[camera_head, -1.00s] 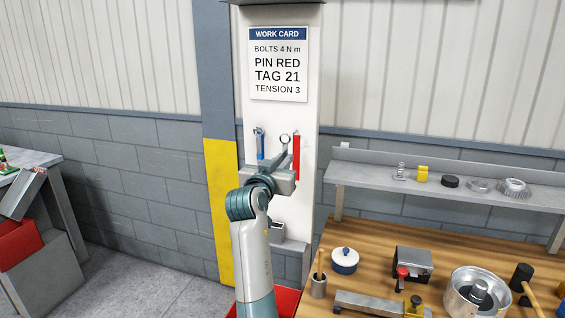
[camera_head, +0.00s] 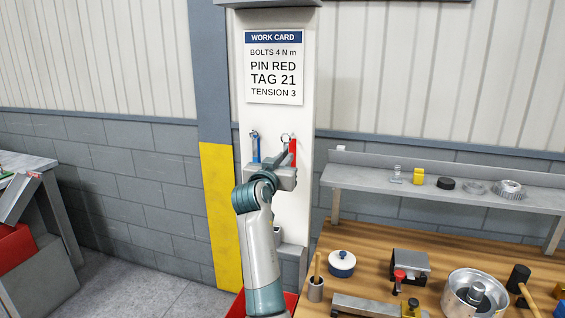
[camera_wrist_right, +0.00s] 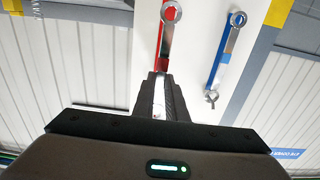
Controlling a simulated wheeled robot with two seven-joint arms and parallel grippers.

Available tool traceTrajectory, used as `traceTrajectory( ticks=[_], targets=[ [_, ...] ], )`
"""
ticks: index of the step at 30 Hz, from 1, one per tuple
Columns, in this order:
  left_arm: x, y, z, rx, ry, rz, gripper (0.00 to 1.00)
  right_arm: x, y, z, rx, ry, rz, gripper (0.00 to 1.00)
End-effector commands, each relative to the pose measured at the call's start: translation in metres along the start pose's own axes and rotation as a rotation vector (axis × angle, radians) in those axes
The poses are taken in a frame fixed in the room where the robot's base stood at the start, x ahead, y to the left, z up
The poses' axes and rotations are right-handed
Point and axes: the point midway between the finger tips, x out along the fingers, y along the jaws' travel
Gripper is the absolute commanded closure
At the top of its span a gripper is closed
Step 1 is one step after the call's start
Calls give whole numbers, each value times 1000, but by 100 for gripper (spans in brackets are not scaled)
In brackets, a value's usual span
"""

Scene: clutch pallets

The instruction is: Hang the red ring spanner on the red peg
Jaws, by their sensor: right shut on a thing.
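My right gripper (camera_head: 278,168) is shut on the red ring spanner (camera_head: 285,139) in front of the white panel. In the right wrist view the jaws (camera_wrist_right: 160,84) grip its shaft, and the spanner's ring (camera_wrist_right: 171,12) points away from the gripper. I cannot tell whether the red peg is inside the ring. A spanner (camera_head: 254,146) hangs at the blue strip to the left; it also shows in the right wrist view (camera_wrist_right: 226,50). My left gripper is not in view.
The work card (camera_head: 273,67) is above, on the same panel. To the right is a wooden bench (camera_head: 372,248) with a pot, a lidded jar and tools. A grey shelf (camera_head: 440,184) holds small parts. A red container (camera_head: 290,303) is partly hidden below my arm.

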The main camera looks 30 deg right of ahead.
Motion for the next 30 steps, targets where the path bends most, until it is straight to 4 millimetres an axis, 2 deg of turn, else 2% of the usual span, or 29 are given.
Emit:
traceTrajectory(
  ticks=[24, 30],
  targets=[
    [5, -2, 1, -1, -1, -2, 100, 41, 0, 2, -1, 0, 1, 100],
    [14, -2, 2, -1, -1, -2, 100, 49, 0, 9, -1, 0, 0, 100]
  ],
)
